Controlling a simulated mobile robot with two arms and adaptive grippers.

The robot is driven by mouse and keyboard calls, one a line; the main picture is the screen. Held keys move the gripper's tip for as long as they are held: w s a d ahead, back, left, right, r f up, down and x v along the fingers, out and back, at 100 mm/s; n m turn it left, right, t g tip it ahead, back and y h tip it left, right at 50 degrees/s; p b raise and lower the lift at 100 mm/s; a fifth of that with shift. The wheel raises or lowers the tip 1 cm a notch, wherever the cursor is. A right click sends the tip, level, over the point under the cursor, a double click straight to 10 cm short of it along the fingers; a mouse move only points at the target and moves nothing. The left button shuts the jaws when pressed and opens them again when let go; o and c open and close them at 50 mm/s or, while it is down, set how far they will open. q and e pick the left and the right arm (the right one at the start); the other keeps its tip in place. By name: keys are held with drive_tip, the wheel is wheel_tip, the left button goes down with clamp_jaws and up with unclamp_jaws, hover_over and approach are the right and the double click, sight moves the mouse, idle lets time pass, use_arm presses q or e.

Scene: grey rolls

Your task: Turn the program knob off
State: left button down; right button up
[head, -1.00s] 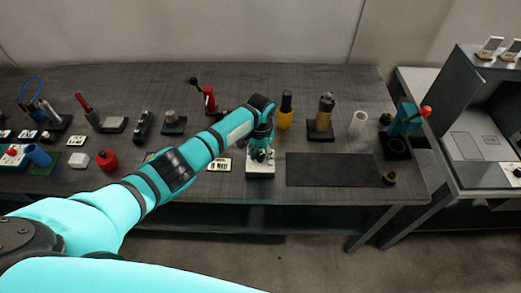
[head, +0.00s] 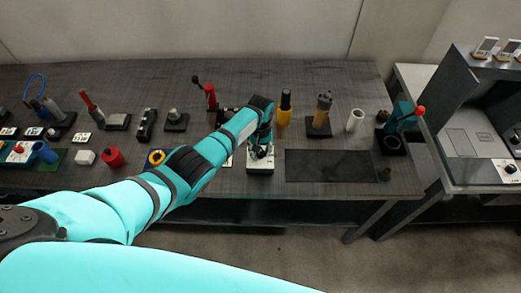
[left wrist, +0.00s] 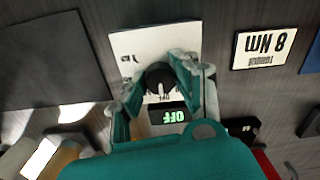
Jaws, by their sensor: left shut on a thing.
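The program knob (left wrist: 160,77) is a dark round knob on a white panel (left wrist: 150,44) in the left wrist view. A small display (left wrist: 169,116) beside it reads OFF in green, upside down in this view. My left gripper (left wrist: 157,80) is shut on the knob, with one finger on each side. In the head view, the white-topped knob box (head: 260,168) stands near the table's front edge, and my left gripper (head: 262,151) comes down on it from above. The knob is mostly hidden there by the gripper. My right gripper is not in view.
A dark mat (head: 342,166) lies just right of the knob box. A torque label (left wrist: 265,47) lies beside the box. A grey machine (head: 480,120) stands at the far right.

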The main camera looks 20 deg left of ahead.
use_arm(q)
drive_tip(key=shift+w+r, duration=0.1)
drive_tip(key=shift+w, duration=0.05)
idle(0.4)
drive_tip(key=c, duration=1)
unclamp_jaws()
wheel_tip(320, 180, up, 12)
